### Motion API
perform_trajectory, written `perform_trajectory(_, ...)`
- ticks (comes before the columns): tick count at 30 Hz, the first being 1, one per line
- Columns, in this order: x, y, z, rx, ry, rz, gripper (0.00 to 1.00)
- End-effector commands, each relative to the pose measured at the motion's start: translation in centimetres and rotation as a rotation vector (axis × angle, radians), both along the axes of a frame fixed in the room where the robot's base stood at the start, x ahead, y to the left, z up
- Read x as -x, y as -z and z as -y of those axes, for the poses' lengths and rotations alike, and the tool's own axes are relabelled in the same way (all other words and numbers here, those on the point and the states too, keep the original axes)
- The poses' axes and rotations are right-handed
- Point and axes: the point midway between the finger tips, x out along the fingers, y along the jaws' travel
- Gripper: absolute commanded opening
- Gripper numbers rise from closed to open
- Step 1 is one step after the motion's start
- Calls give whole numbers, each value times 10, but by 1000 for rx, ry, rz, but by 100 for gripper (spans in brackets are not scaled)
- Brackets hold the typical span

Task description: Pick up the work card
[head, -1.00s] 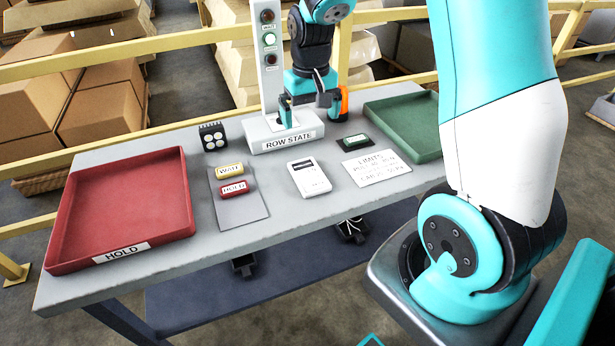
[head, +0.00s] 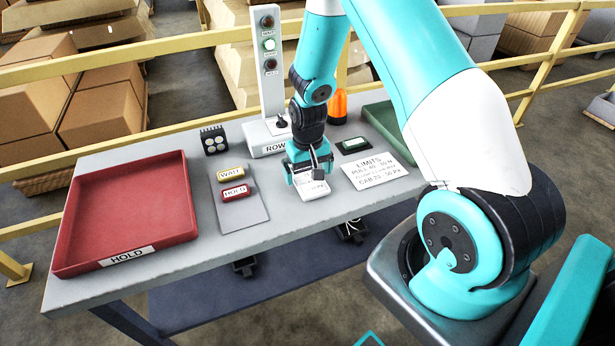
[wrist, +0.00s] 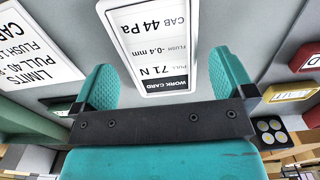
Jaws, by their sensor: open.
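The work card (wrist: 157,45) is a white card with a black "WORK CARD" band and printed readings, "PULL 71 N", "FLUSH -0.4 mm" and "CAB 44 Pa". It lies on the grey table, between and ahead of my gripper's two teal fingers in the wrist view. In the head view the card (head: 314,191) is partly hidden under my gripper (head: 308,178). My gripper is open above the card and holds nothing. I cannot tell its exact height over the card.
The limits sheet (head: 377,170) lies right of the card. Left are the yellow WAIT block (head: 231,174) and red HOLD block (head: 236,192) on a grey plate. The red HOLD tray (head: 122,215) fills the table's left end. The row state light post (head: 270,70) stands behind.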

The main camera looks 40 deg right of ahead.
Motion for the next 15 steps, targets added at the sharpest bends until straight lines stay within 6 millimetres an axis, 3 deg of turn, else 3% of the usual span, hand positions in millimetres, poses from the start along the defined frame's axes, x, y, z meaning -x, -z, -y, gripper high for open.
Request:
perform_trajectory(4, 0, 13, 0, 0, 0, 0, 100)
perform_trajectory(11, 0, 15, 0, 0, 0, 1, 100)
perform_trajectory(15, 0, 14, 0, 0, 0, 1, 70)
